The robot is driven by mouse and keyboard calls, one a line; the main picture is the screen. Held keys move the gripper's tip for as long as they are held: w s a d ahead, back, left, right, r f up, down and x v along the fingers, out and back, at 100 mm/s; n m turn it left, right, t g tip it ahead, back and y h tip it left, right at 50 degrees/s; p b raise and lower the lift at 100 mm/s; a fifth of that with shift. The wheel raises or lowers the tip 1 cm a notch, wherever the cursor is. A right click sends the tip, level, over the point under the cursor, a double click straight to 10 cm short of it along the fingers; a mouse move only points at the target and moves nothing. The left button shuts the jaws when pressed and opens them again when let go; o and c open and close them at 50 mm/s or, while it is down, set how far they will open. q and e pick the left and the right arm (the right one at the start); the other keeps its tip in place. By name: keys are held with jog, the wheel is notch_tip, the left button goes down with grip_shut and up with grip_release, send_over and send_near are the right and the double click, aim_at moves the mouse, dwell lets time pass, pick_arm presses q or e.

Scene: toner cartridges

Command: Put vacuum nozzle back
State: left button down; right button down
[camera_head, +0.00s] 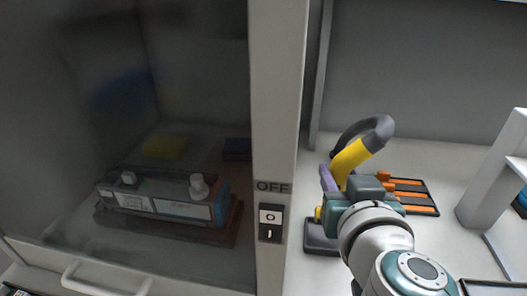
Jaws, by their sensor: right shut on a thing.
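The vacuum nozzle (349,161) is yellow with a dark grey curved hose (379,130) at its upper end. It stands tilted in the right half of the head view, beside the white cabinet post. My right gripper (335,197) is at the lower part of the nozzle and shut on it. The gripper and wrist hide the nozzle's lower end and most of the grip. A dark grey base (318,240) sits on the white surface just below the gripper. I cannot tell whether the nozzle touches it. My left gripper is not in view.
A dark tray (432,199) with orange-handled tools lies right of the nozzle. A glass-fronted cabinet with an OFF switch (270,222) fills the left; a toner cartridge (165,205) sits inside. A white stand (495,180) is at the right edge.

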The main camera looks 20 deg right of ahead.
notch_tip(320, 180, down, 5)
jog(key=b, duration=0.3)
jog(key=shift+r+b, duration=0.1)
jog(key=shift+b, duration=0.3)
jog(key=shift+r, duration=0.15)
jog(key=c, duration=0.5)
grip_release()
jog(key=shift+f, duration=0.2)
